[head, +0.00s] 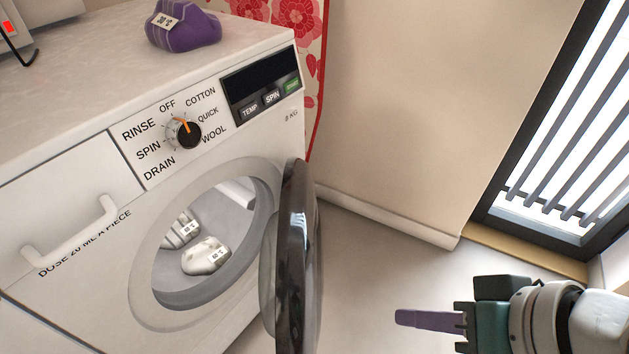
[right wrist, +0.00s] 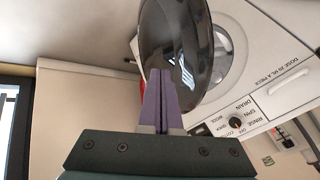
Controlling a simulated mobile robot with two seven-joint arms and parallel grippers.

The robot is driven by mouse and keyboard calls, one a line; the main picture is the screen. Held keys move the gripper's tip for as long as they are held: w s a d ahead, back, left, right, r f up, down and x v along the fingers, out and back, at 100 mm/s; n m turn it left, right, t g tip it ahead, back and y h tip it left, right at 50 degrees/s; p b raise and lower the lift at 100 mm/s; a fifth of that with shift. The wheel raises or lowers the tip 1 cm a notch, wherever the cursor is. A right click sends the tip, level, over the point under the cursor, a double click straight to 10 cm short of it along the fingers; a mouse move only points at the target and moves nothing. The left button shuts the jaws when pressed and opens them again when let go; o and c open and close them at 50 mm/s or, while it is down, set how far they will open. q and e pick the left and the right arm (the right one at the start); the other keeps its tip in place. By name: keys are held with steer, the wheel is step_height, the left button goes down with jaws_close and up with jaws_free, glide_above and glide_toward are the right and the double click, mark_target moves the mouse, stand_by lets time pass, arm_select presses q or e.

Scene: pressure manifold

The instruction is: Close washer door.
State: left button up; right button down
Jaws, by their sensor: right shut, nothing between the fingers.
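The washer (head: 75,270) stands at the left with its round door (head: 298,265) swung wide open, seen nearly edge-on in the head view. Inside the drum opening lie whitish laundry pieces (head: 205,255) with small labels. My right gripper (head: 400,317) is shut and empty, to the right of the door and apart from it in the head view. In the right wrist view its purple fingers (right wrist: 157,75) are together and overlap the dark door (right wrist: 178,45); I cannot tell there whether they touch it. My left gripper is not in view.
A purple bundle with a label (head: 183,27) sits on the washer top. The detergent drawer handle (head: 75,232) juts out at the left. A beige wall (head: 420,100), a barred window (head: 575,130) and clear floor (head: 370,270) lie to the right.

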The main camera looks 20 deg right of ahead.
steer(key=b, duration=0.5)
glide_toward(314, 303)
step_height(314, 303, down, 4)
steer(key=w+d, duration=0.1)
steer(key=d, duration=0.2)
steer(key=shift+w+a+f+b, duration=0.15)
steer(key=shift+w+a, duration=0.1)
steer(key=shift+a, duration=0.45)
steer(key=shift+w+a+f+b, duration=0.1)
steer(key=shift+w+a+b, duration=0.15)
steer(key=shift+a, duration=0.45)
steer(key=shift+w+a+f+b, duration=0.1)
steer(key=shift+w+a, duration=0.2)
steer(key=shift+a, duration=0.35)
